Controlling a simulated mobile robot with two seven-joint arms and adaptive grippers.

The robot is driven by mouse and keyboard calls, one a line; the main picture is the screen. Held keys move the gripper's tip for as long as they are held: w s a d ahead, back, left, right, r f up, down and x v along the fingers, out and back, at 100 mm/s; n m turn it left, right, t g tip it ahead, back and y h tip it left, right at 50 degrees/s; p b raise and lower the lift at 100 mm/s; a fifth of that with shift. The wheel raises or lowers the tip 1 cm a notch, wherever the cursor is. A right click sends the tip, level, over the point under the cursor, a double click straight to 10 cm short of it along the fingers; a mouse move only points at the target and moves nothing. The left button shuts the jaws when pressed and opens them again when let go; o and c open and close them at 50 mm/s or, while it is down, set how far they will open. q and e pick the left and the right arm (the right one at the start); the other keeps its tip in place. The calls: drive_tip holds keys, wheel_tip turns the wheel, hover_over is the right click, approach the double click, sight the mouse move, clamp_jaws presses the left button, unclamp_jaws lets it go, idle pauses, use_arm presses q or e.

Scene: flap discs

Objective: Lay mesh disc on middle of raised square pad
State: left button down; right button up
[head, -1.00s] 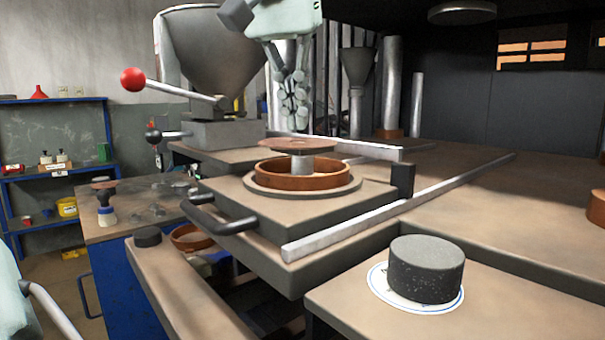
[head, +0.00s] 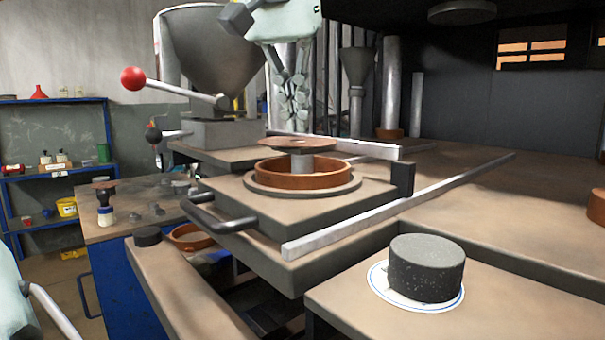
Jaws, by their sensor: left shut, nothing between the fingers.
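A thin round brown disc (head: 297,145), which looks like the mesh disc, sits level at the top of a short grey post (head: 301,162). Its weave is too small to make out. The post stands inside a brown ring (head: 270,176) on a round plate at the middle of the raised square pad (head: 345,207). The disc is above the ring's rim. My left gripper (head: 296,120) hangs just above the disc, fingers pointing down, shut and empty. My right gripper is not in view.
A black cylinder (head: 427,268) stands on a white round mat at front right. A metal rail (head: 345,230) and a black block (head: 403,180) border the pad. A red-knobbed lever (head: 132,79) and hopper (head: 210,50) stand behind left. The right tabletop is mostly clear.

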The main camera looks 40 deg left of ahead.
use_arm(q)
drive_tip(key=shift+f, duration=0.6)
drive_tip(key=shift+w+d+f+p, duration=0.1)
drive_tip(key=shift+w+d+p, duration=0.05)
drive_tip(key=shift+p, duration=0.5)
idle(0.9)
drive_tip(key=shift+w+f, duration=0.1)
idle(0.8)
drive_tip(key=shift+w+r, duration=0.15)
drive_tip(key=shift+r, duration=3.45)
